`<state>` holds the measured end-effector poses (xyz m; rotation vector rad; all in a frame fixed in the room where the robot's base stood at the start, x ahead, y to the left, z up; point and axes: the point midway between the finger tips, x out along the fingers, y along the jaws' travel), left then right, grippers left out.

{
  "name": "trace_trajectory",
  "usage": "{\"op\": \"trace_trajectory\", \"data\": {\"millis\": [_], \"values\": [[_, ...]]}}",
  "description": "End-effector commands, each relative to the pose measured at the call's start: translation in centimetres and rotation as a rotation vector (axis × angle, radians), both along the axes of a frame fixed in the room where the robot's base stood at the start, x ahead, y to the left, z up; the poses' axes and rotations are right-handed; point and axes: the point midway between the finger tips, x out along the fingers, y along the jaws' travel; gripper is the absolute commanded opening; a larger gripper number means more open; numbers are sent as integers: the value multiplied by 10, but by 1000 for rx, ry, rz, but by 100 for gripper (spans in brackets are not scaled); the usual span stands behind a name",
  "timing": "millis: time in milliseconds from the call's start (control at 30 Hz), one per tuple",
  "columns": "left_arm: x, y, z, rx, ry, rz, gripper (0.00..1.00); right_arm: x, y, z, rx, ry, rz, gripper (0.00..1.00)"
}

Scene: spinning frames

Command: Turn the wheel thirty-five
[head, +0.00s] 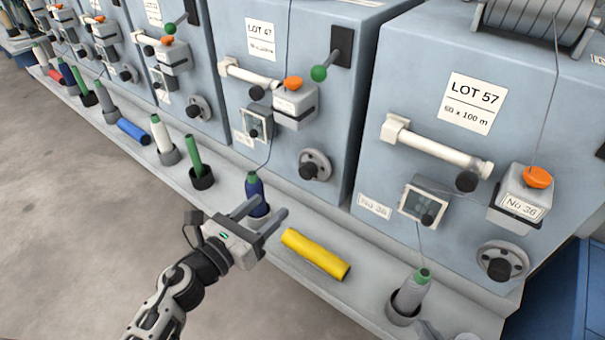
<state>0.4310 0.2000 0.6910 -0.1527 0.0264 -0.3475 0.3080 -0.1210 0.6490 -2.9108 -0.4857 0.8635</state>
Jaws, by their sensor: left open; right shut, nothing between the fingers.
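A grey handwheel with a dark knob (315,165) is low on the front of the middle machine. The small plate on that machine's box (293,103) is too small to read surely. Another handwheel (503,262) is on the right machine, whose plates read No 36 (522,208). My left gripper (270,207) is open, in front of the ledge and below-left of the middle handwheel, apart from it. A dark blue bobbin (255,188) stands just beyond its fingers, partly covered; whether they touch cannot be told.
A yellow bobbin (315,254) lies on the ledge right of my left gripper. A grey bobbin with a green top (410,295) stands in a holder further right. Green-knobbed levers (319,73) stick out above. The floor at left is clear.

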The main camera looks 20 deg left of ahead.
Motion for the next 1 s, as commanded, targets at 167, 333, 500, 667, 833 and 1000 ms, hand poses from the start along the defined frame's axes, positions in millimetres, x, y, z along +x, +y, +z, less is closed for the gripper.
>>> {"op": "trace_trajectory", "data": {"millis": [167,333,500,667,833,1000], "values": [[40,-15,3,-2,-3,-1,54,-1,-2,12,-1,-17,-8,0],[73,-27,2,-3,-2,-1,54,-1,-4,16,-2,-26,-12,0],[98,-36,1,-3,-1,0,54,-1,-4,16,-2,-29,-12,0],[110,-41,0,-2,0,0,54,-1,-4,15,-2,-28,-12,0],[113,-42,0,-2,1,0,54,-1,-4,15,-3,-25,-12,0],[113,-42,0,-2,1,0,54,-1,-4,15,-2,-24,-11,0]]}}
